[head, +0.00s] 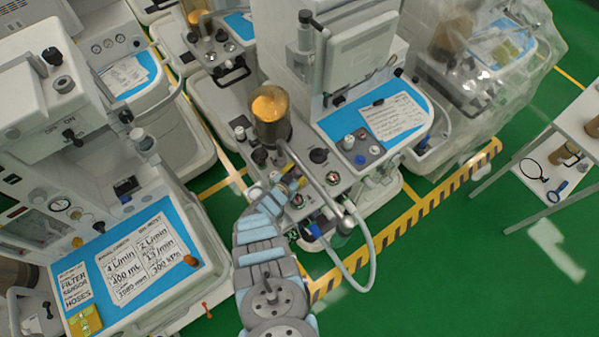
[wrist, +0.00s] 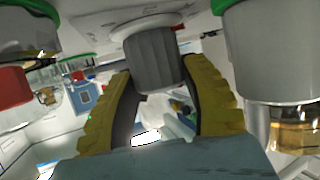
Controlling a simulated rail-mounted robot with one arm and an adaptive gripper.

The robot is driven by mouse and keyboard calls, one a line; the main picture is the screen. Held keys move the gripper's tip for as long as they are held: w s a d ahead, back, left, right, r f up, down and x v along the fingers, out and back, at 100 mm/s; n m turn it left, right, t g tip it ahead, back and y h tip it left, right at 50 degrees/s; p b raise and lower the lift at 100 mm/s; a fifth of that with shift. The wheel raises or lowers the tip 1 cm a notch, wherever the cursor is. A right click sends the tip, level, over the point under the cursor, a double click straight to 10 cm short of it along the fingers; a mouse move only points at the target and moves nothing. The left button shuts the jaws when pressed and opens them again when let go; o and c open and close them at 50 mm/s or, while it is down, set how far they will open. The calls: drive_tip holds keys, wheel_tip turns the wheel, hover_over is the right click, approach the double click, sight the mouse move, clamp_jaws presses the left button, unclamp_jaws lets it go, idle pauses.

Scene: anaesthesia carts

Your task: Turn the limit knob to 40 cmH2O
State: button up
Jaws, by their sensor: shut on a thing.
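The limit knob (wrist: 152,57) is a dark grey, ribbed cylinder on a white round base, in the upper middle of the wrist view. My gripper (wrist: 157,74) has its two yellow ribbed fingers on either side of the knob and is shut on it. In the head view my gripper (head: 291,177) reaches the middle cart's white top, below the amber canister. The knob itself cannot be made out there behind the fingers. Markings on the knob's base are too small to read, so its setting cannot be told.
An amber canister (head: 270,112) stands just behind my gripper. A grey tube (head: 314,178) runs close on its right, with a pale hose (head: 370,262) looping below. In the wrist view, large grey-white cylinders (wrist: 268,55) stand close on the right. Another cart (head: 140,255) stands to the left.

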drive_tip(key=shift+a+f+m+g+h+b, duration=0.1)
drive_tip(key=shift+m+g+h+b, duration=0.3)
drive_tip(key=shift+b, duration=1.05)
drive_tip(key=shift+a+f+m+g+h+b, duration=0.15)
drive_tip(key=shift+m+h+b, duration=0.45)
drive_tip(key=shift+b, duration=0.85)
drive_tip(key=m+b, duration=0.1)
drive_tip(key=b, duration=0.1)
drive_tip(key=m+g+h+b, duration=0.1)
drive_tip(key=b, duration=0.2)
drive_tip(key=shift+w+d+r+g, duration=0.1)
drive_tip(key=shift+r+g, duration=0.1)
drive_tip(key=shift+g, duration=0.05)
drive_tip(key=m+g+h+b, duration=0.1)
drive_tip(key=b, duration=0.1)
drive_tip(key=shift+f+b, duration=0.1)
drive_tip(key=shift+b, duration=0.3)
drive_tip(key=m+g+h+b, duration=0.2)
drive_tip(key=m+g+b, duration=0.2)
drive_tip(key=b, duration=0.7)
drive_tip(key=shift+g, duration=0.3)
drive_tip(key=shift+b, duration=0.5)
drive_tip(key=shift+m+g+b, duration=0.5)
drive_tip(key=shift+b, duration=0.45)
drive_tip(key=shift+r+m+g+h+b, duration=0.3)
drive_tip(key=shift+r+m+g+b, duration=0.15)
drive_tip(key=shift+b, duration=0.55)
drive_tip(key=shift+f, duration=0.1)
